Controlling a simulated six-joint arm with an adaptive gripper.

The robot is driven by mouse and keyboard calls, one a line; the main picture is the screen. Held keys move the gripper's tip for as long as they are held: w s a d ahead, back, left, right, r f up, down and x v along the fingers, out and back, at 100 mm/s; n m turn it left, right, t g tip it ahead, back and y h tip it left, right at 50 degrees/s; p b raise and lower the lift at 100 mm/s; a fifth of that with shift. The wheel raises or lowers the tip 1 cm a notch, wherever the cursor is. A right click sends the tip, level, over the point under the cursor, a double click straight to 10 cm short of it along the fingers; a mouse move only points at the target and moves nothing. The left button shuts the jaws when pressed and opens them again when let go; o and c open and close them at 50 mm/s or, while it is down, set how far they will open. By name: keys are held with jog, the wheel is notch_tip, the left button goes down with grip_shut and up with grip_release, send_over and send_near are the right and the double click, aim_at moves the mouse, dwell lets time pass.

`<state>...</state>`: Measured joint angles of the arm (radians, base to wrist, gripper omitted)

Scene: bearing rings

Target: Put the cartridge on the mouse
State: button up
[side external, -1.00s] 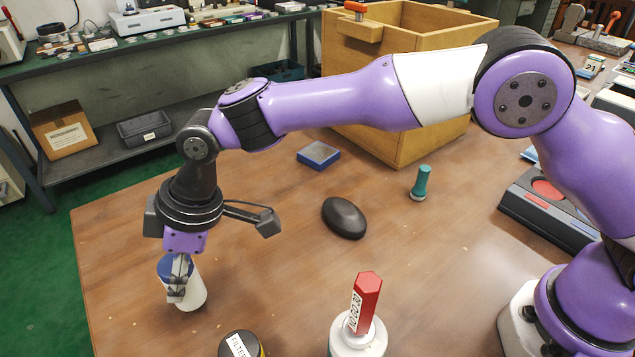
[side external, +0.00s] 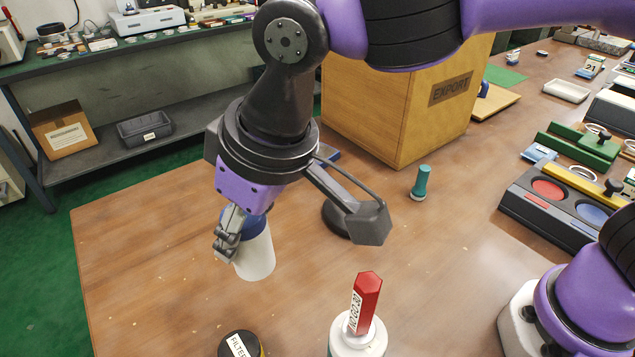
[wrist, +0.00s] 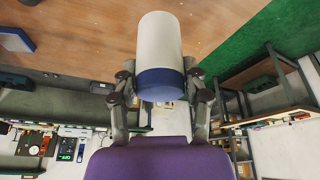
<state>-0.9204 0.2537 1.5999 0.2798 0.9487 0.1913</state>
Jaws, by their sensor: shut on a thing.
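The white cartridge (side external: 256,258) with a blue end is in my gripper, left of centre in the side view. It hangs slightly tilted, white end down, and looks clear of the table. It also shows in the wrist view (wrist: 160,42), between the fingers. My gripper (side external: 228,235) is shut on its blue end (wrist: 160,85). The mouse (side external: 336,218) is a dark, smooth oval on the table, right of the cartridge and apart from it. Part of my wrist hides much of the mouse in the side view.
A red-handled white object (side external: 362,325) and a dark can labelled FILTER (side external: 240,345) stand at the front. A teal peg-like object (side external: 421,183) stands right of the mouse. A wooden EXPORT crate (side external: 370,115) is behind. The left of the table is bare.

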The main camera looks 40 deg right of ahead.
jog(key=d+r+m+h, duration=0.25)
jog(key=d+m, duration=0.55)
jog(key=d, duration=0.4)
jog(key=shift+t+h, duration=0.25)
jog(key=shift+t, duration=0.05)
jog(key=shift+w+d+f, duration=1.3)
jog(key=shift+d+f, duration=0.1)
jog(key=shift+f, duration=0.55)
jog(key=shift+w+d+f, duration=1.25)
jog(key=shift+d+f, duration=0.2)
jog(key=shift+f, duration=0.5)
jog(key=shift+w+d+f, duration=1.3)
jog(key=shift+d+f, duration=0.1)
jog(key=shift+f, duration=0.55)
jog(key=shift+f, duration=0.2)
jog(key=o, duration=1.2)
